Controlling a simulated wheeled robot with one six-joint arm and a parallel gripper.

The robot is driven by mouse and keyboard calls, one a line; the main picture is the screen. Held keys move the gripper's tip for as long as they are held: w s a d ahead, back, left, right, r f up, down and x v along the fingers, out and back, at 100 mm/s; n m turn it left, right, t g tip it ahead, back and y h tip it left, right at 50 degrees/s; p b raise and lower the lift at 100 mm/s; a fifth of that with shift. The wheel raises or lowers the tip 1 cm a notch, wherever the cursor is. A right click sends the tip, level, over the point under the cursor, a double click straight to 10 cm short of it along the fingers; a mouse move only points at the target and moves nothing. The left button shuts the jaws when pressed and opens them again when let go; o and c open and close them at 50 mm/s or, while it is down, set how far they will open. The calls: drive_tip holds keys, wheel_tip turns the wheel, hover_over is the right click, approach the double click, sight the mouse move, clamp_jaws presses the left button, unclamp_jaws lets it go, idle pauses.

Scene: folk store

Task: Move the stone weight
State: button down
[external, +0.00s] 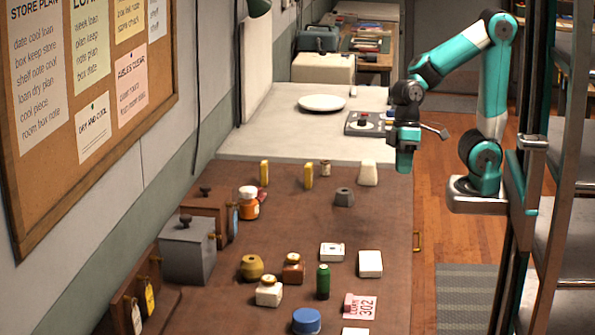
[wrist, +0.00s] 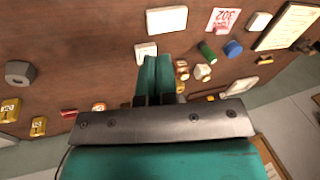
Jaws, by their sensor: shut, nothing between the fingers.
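A grey, faceted stone-like block (external: 344,197) with a dark hollow in its top, which looks like the stone weight, sits on the brown tabletop towards the back. It also shows at the left edge of the wrist view (wrist: 19,73). My gripper (external: 404,165) hangs above the table's right side, apart from the grey block. In the wrist view its fingers (wrist: 154,75) are together with nothing held, and they hide part of the table.
Several jars, a green cylinder (external: 323,281), white boxes (external: 370,263) and a blue round container (external: 306,320) stand in the table's front half. Two yellow upright blocks (external: 308,176) stand at the back. A grey box (external: 188,250) is at left. The table around the grey block is fairly clear.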

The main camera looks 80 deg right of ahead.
sight(343, 189)
drive_tip(key=w+d+f+m+h, duration=0.1)
drive_tip(key=w+d+f+m, duration=0.4)
drive_tip(key=m, duration=0.2)
drive_tip(key=w+d+f+m+h, duration=0.2)
drive_tip(key=w+d+f+m, duration=0.4)
drive_tip(key=m, duration=0.1)
drive_tip(key=w+d+f+m+h, duration=0.2)
drive_tip(key=w+d+f+m, duration=0.3)
drive_tip(key=w+m, duration=0.1)
drive_tip(key=shift+w+d+f+m, duration=0.15)
drive_tip(key=shift+d+f+m, duration=0.05)
drive_tip(key=shift+d+m, duration=0.25)
drive_tip(key=shift+d+f+m+h, duration=0.15)
drive_tip(key=shift+d+m+h, duration=0.1)
drive_tip(key=shift+d+h, duration=0.05)
drive_tip(key=d+p, duration=0.3)
drive_tip(key=d, duration=0.8)
drive_tip(key=shift+d+p, duration=0.35)
drive_tip(key=shift+d, duration=0.05)
drive_tip(key=shift+a+f, duration=0.1)
drive_tip(key=shift+f, duration=0.7)
